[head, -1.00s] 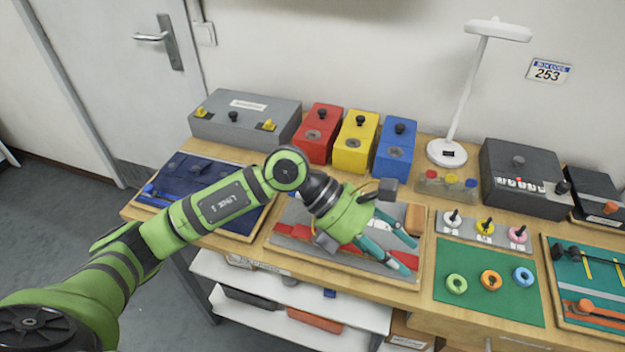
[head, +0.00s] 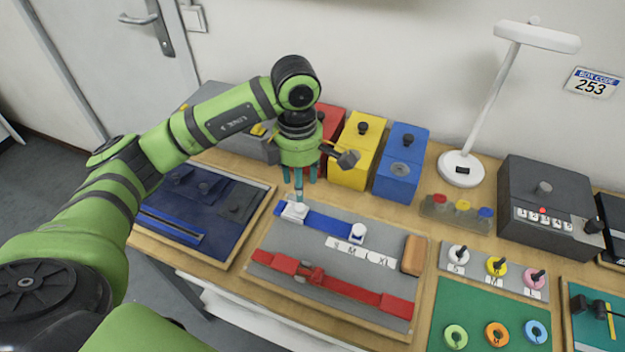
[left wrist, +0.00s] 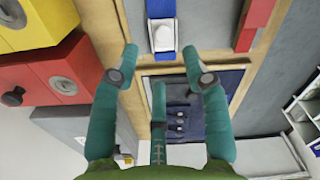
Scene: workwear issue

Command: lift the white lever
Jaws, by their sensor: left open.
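The white lever (head: 458,254), a black-tipped stick on a white round base, stands on a grey strip at the right, left of a yellow lever (head: 497,265) and a pink lever (head: 535,281). It is not seen in the left wrist view. My left gripper (head: 304,182) points down, open and empty, well to the left of the lever, above the back left of the grey board (head: 330,265). Its spread teal fingers (left wrist: 163,70) show in the left wrist view. My right gripper is not in view.
Below my left gripper a white buckle (head: 295,211) sits on a blue strap; it also shows in the left wrist view (left wrist: 163,38). Red, yellow (head: 355,150) and blue (head: 402,163) boxes stand behind. A white lamp (head: 461,168) rises behind the levers.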

